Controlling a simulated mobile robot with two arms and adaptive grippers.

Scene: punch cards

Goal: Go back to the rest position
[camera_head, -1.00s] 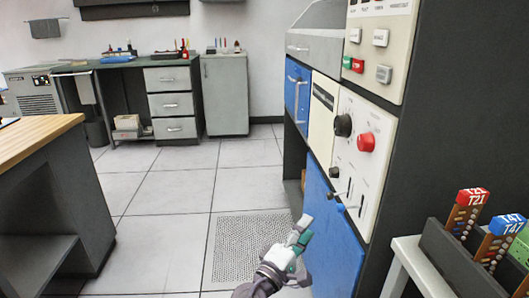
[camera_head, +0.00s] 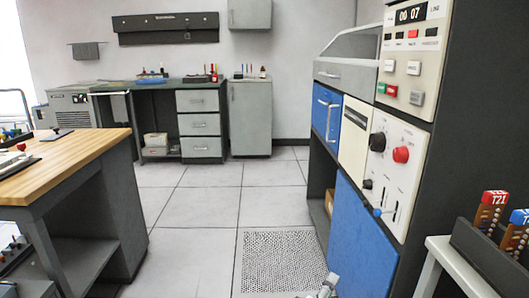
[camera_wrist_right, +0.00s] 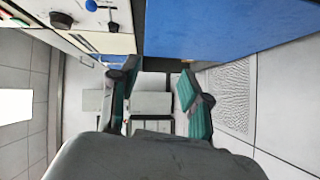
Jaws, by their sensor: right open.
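My right gripper (camera_head: 328,287) shows only as a tip at the bottom edge of the head view, low in front of the machine's blue lower panel (camera_head: 360,235). In the right wrist view my right gripper (camera_wrist_right: 155,98) has its two green-padded fingers spread apart with nothing between them. The blue panel also shows along the top of the wrist view (camera_wrist_right: 225,28). I cannot tell the exact gap between gripper and panel. My left gripper is not in view.
The control machine (camera_head: 400,150) has a black knob, a red knob and small levers. At right, a dark rack (camera_head: 490,255) with T21 and T47 card bundles stands on a light stand. A wood-topped bench (camera_head: 75,155) is at left. Tiled floor (camera_head: 200,205) between is clear.

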